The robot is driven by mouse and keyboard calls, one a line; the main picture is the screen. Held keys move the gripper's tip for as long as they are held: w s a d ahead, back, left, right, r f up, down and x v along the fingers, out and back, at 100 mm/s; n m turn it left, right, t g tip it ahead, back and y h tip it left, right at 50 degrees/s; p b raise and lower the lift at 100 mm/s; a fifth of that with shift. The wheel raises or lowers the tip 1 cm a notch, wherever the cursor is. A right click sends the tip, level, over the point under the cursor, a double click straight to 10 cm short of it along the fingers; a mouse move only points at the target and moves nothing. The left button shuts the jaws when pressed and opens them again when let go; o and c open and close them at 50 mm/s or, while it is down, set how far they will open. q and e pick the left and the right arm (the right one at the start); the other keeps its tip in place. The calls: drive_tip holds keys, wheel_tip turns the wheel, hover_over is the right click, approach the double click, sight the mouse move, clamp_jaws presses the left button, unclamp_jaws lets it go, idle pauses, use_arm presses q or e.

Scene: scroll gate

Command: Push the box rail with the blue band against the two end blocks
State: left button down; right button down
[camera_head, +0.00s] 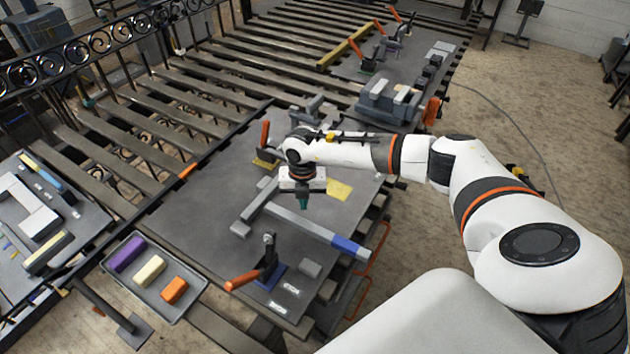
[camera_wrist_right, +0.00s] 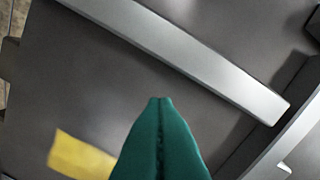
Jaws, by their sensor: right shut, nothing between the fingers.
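The box rail (camera_head: 300,222) lies slantwise on the dark plate in the head view, with its blue band (camera_head: 347,246) near the right end. The wrist view shows a grey stretch of the rail (camera_wrist_right: 190,55), without the band. My right gripper (camera_head: 304,204) is shut and empty, its green fingertips just on the far side of the rail. In the wrist view the fingertips (camera_wrist_right: 160,102) show a strip of plate between them and the rail. A small grey block (camera_head: 311,268) sits on the near side; I cannot tell surely which blocks are the end blocks. My left gripper is out of view.
Another grey bar (camera_head: 257,205) lies crosswise by the rail's left end. An orange-handled clamp (camera_head: 265,265) stands on the near side. A yellow patch (camera_head: 339,190) lies behind the gripper. A tray (camera_head: 190,300) with coloured blocks is at lower left.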

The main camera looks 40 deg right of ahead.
sight(285, 238)
drive_tip(key=shift+f+b, duration=0.75)
drive_tip(key=shift+f, duration=0.2)
drive_tip(key=shift+r, duration=0.25)
drive_tip(key=shift+a+p, duration=0.1)
drive_tip(key=shift+p, duration=0.2)
idle(0.3)
drive_tip(key=shift+s+a, duration=0.15)
drive_tip(key=shift+a, duration=0.1)
drive_tip(key=shift+s+a+p, duration=0.5)
drive_tip(key=shift+a, duration=0.65)
drive_tip(key=shift+s+a+p, duration=0.45)
drive_tip(key=shift+a+p, duration=0.05)
drive_tip(key=shift+a, duration=0.6)
drive_tip(key=shift+s+a+p, duration=0.5)
drive_tip(key=shift+a, duration=0.65)
drive_tip(key=shift+s+a, duration=0.2)
drive_tip(key=shift+a, duration=0.35)
drive_tip(key=shift+f, duration=0.1)
